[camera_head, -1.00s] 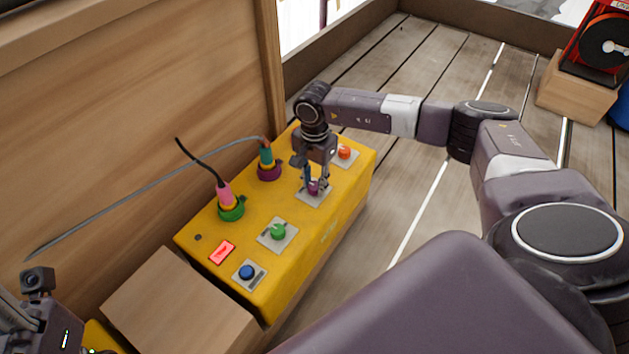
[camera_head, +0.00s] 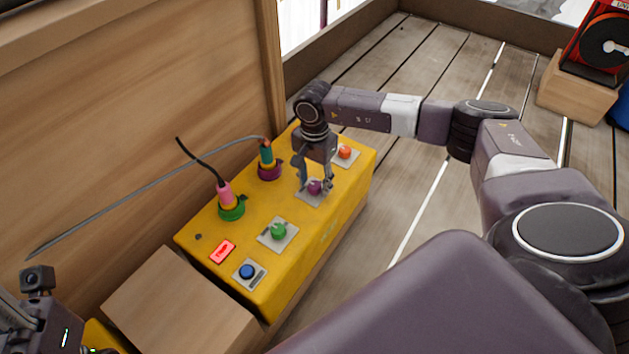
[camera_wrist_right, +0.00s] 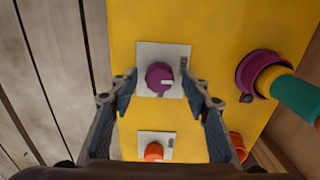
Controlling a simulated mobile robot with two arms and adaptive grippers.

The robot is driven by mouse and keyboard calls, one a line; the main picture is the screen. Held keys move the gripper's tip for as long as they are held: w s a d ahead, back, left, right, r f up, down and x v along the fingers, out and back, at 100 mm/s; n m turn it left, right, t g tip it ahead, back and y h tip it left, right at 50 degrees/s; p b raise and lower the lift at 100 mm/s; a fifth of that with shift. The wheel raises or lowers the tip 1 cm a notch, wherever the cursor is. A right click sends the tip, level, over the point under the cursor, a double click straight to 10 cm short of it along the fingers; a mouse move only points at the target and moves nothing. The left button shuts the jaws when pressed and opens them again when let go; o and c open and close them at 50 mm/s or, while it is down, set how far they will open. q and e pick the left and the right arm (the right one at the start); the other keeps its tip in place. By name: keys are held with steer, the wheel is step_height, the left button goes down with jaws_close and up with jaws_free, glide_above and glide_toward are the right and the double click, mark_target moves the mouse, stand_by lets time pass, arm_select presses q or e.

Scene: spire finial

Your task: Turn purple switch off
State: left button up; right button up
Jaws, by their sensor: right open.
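The purple switch (camera_head: 315,187) is a round knob on a pale square plate on top of the yellow box (camera_head: 340,215). In the right wrist view the purple switch (camera_wrist_right: 159,77) shows a light mark on its right side. My right gripper (camera_head: 315,184) is open above the knob, pointing down. In the right wrist view its fingers (camera_wrist_right: 158,88) are spread to the left and right of the knob, with a gap on each side. Part of my left gripper's arm (camera_head: 40,315) shows at the lower left; its fingertips are not clearly visible.
The yellow box also carries an orange knob (camera_head: 345,152), a green knob (camera_head: 278,231), a blue button (camera_head: 246,271) and a lit red switch (camera_head: 222,252). A pink plug (camera_head: 225,194) and a teal plug (camera_head: 266,155) with cables stand behind. A wooden block (camera_head: 180,305) sits at the front left.

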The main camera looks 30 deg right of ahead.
mark_target(315, 185)
steer(key=shift+r, duration=0.1)
step_height(315, 185, up, 12)
stand_by(0.4)
stand_by(0.5)
